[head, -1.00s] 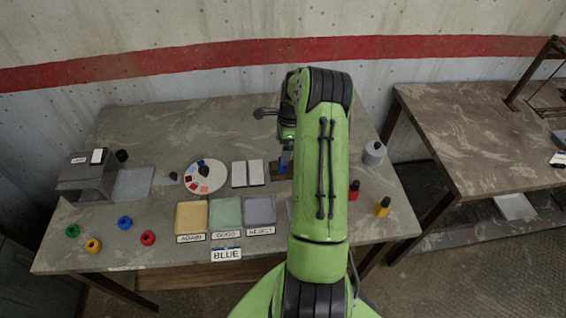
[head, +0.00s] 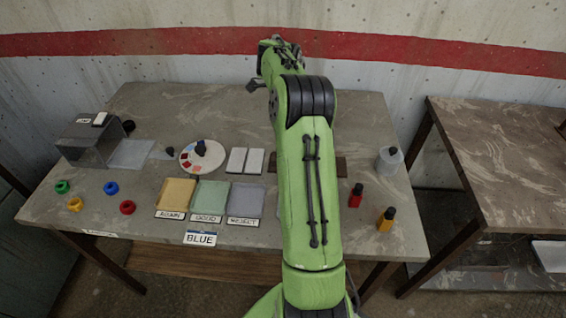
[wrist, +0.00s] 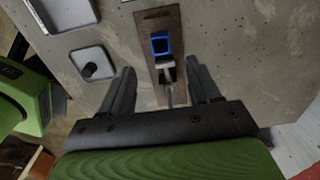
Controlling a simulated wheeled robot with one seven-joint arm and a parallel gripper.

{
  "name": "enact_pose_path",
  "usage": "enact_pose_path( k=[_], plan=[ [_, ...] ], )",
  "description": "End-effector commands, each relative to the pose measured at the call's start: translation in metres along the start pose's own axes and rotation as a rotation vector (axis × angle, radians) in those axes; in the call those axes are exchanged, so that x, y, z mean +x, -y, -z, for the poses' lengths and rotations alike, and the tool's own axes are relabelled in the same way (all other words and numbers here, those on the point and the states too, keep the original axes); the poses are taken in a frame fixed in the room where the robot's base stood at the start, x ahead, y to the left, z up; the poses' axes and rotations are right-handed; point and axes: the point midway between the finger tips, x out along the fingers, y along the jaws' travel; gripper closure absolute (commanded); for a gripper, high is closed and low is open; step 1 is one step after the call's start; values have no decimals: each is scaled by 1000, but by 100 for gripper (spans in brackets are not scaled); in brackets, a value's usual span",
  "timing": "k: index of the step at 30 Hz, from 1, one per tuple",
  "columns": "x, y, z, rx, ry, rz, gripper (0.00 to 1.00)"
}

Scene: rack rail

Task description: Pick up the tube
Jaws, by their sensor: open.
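In the wrist view a pale grey, narrow piece that looks like the tube (wrist: 168,84) lies over the brown rack rail (wrist: 147,22), with a blue square-shaped part (wrist: 160,42) just beyond it. How it sits in the rail is too small to tell. My gripper (wrist: 163,82) is open, its two black fingers on either side of the narrow piece; I see no finger touching it. My arm hides the tube there, and my fingertips cannot be made out.
Yellow (head: 176,193), green (head: 209,197) and grey (head: 245,200) trays line the front. A round palette (head: 190,165), white blocks (head: 237,160) and coloured rings (head: 127,207) lie left. Red (head: 356,195) and orange (head: 386,219) bottles and a clear bottle (head: 389,160) stand right.

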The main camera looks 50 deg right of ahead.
Motion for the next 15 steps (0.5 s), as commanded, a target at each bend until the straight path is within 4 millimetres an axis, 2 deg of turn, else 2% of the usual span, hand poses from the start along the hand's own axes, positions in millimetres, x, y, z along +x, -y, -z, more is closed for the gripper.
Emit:
enact_pose_path(
  k=[1, 3, 11, 15],
  plan=[
    [17, 0, 2, 3, 0, -4, 38],
    [34, -1, 1, 1, 0, -4, 38],
    [69, 0, 1, 0, 0, -2, 38],
    [97, 0, 2, 1, 0, -3, 38]
  ],
)
